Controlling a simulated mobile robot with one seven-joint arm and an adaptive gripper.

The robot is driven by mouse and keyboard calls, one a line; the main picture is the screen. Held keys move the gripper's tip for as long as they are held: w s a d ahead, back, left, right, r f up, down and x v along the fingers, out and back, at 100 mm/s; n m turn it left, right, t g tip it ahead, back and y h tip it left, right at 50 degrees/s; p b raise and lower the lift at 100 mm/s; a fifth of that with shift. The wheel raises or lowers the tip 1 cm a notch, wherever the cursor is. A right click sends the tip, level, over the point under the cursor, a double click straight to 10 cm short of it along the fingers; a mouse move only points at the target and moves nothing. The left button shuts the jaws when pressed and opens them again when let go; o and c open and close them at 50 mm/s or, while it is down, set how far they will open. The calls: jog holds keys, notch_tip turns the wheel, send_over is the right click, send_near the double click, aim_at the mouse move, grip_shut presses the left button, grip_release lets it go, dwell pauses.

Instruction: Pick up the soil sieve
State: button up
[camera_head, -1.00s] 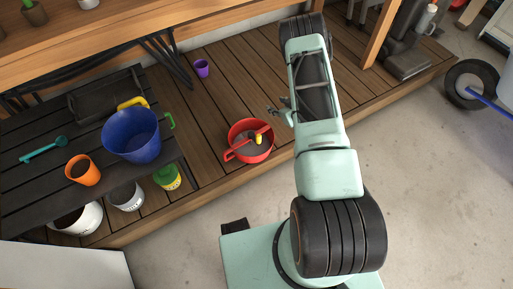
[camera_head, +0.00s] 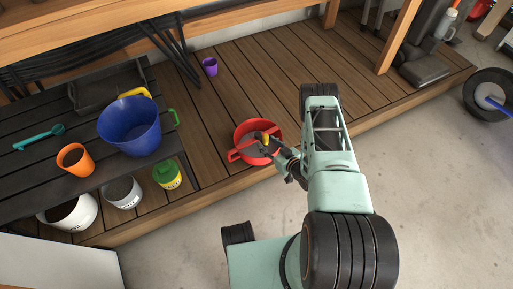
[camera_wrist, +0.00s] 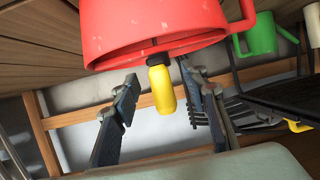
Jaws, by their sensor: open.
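A round red vessel (camera_head: 240,138), which looks like the soil sieve, stands on the wooden deck. It has a red bar across its top and a dark inside. A short yellow grip (camera_wrist: 162,90) with a black collar shows at it. In the wrist view the red body (camera_wrist: 150,25) fills the top, with a loop handle at its right. My gripper (camera_wrist: 157,76) is open, with one finger on each side of the yellow grip and gaps visible. In the head view my gripper (camera_head: 274,146) is at the vessel's right side and hides part of it.
A low dark table (camera_head: 65,205) at the left holds a blue tub (camera_head: 130,128), an orange cup (camera_head: 75,160) and a teal scoop (camera_head: 40,138). A purple cup (camera_head: 210,66) stands behind on clear deck.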

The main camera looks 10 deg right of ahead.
jog(key=b+x, duration=0.2)
jog(key=x, duration=0.2)
jog(key=shift+w+f, duration=0.1)
jog(key=shift+f, duration=0.1)
jog(key=shift+w+a+f, duration=0.1)
jog(key=shift+w+a, duration=0.05)
jog(key=shift+w, duration=0.3)
jog(key=shift+c, duration=0.5)
grip_shut()
